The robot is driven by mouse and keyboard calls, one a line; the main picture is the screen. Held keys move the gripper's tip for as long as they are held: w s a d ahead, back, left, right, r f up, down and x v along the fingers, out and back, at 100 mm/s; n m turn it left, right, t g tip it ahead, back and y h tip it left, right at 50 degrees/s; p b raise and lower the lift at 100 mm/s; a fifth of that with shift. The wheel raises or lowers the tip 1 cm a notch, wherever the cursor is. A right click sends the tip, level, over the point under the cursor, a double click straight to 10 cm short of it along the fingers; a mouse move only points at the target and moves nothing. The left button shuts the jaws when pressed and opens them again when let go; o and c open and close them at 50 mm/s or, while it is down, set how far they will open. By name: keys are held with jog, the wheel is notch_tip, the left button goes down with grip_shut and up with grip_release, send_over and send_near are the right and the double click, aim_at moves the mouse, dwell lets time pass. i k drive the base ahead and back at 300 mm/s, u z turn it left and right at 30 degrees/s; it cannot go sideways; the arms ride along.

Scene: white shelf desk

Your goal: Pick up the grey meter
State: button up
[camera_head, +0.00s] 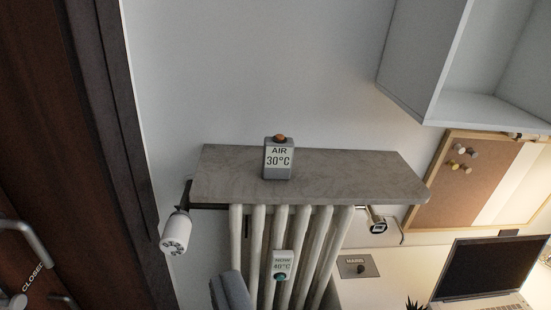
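A grey meter (278,160) stands upright on the grey stone-like shelf (350,178) above the radiator. Its pale display reads "AIR 30°C", and a brown-orange knob sits on its top. A second, lighter meter (283,265) is on the front of the radiator below, reading 40°C with a teal knob at its bottom; its upper line of text is too small to read surely. I cannot make out my gripper in this view, and nothing covers the grey meter.
The white radiator (257,235) has a white valve knob (175,232) at its left. A blue-grey rounded object (232,291) stands in front of it. A dark closet (60,180) is left; a pinboard (475,170), laptop (485,268) and white wall shelf (430,75) are right.

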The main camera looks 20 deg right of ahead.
aim_at(278, 156)
jog(key=u, duration=1.7)
jog(key=k, duration=1.4)
jog(key=z, duration=1.55)
jog(key=i, duration=1)
